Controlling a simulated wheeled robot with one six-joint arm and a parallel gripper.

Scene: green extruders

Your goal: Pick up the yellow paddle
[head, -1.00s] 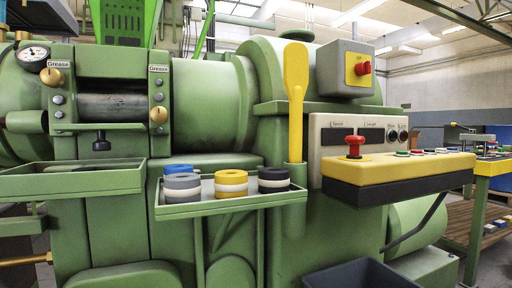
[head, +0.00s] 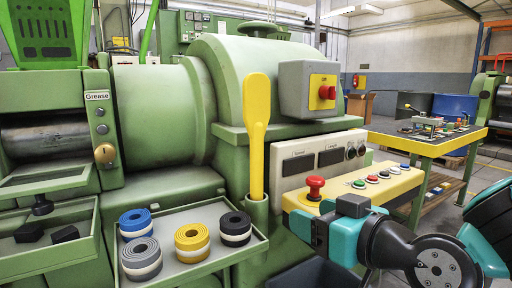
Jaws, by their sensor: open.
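The yellow paddle (head: 257,105) stands upright in a green tube holder (head: 257,212) on the front of the green machine, with its wide end up. Its lower end is hidden inside the holder. My gripper (head: 326,216) is at the lower right of the head view, in front of the yellow control panel. It is open and empty, to the right of the paddle's holder and apart from the paddle.
A green tray (head: 190,272) left of the holder holds blue, grey, yellow and black tape rolls. A control panel (head: 400,182) with a red knob (head: 315,187) and a grey box with a red button (head: 327,91) stick out at the right.

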